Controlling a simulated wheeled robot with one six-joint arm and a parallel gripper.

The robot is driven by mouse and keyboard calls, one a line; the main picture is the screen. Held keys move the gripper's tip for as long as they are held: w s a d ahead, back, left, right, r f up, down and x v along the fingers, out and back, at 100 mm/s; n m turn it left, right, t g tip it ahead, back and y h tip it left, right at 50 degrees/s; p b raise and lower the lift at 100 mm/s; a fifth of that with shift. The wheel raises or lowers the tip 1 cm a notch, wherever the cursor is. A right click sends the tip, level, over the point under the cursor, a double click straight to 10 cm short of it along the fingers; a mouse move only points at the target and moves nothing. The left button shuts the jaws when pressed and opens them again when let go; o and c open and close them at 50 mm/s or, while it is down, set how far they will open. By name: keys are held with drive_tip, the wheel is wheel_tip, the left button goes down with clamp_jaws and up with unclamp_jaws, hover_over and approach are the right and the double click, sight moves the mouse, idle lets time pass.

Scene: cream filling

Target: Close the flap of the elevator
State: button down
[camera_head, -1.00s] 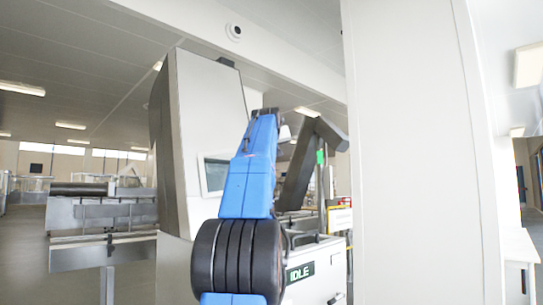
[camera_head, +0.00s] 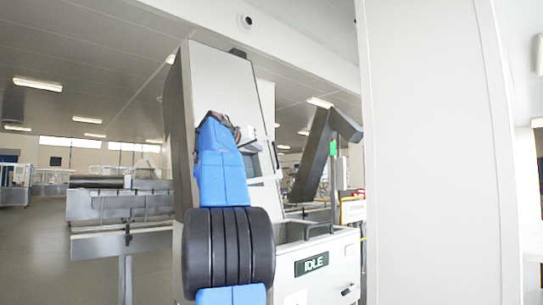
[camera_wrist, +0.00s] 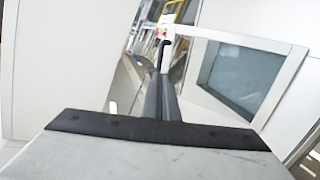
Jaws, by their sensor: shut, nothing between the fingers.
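A dark grey inclined chute with a bent top (camera_head: 315,150), which looks like the elevator, stands behind the white machine housing. I cannot tell for sure which part is its flap. My gripper shows in the wrist view as two dark fingers (camera_wrist: 161,97) pressed together, with nothing between them. It points toward a pale machine front, with a dark framed panel (camera_wrist: 240,75) to its right and a plain white surface to its left. In the head view my blue arm hides most of the gripper. No contact between the fingers and the machine is visible.
A tall grey cabinet (camera_head: 215,75) stands directly behind my arm. A large white column (camera_head: 430,150) blocks the right side. Metal conveyor tables (camera_head: 120,205) stand at left, with open floor beyond.

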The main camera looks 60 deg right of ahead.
approach(273, 159)
drive_tip(key=s+d, duration=0.2)
drive_tip(key=s, duration=0.1)
drive_tip(key=shift+s+d+r, duration=0.1)
drive_tip(key=shift+s+d, duration=0.1)
drive_tip(key=shift+d, duration=0.1)
idle(0.3)
drive_tip(key=d+t, duration=0.1)
drive_tip(key=w+d+f+n+t, duration=0.1)
drive_tip(key=d, duration=0.1)
drive_tip(key=w+d+t, duration=0.1)
drive_tip(key=d, duration=0.1)
drive_tip(key=shift+d+f+n, duration=0.15)
drive_tip(key=shift+n, duration=0.15)
drive_tip(key=shift+w+d+f+n+t+y, duration=0.1)
drive_tip(key=shift+w+d+n+t+y, duration=0.3)
drive_tip(key=shift+d+t, duration=0.25)
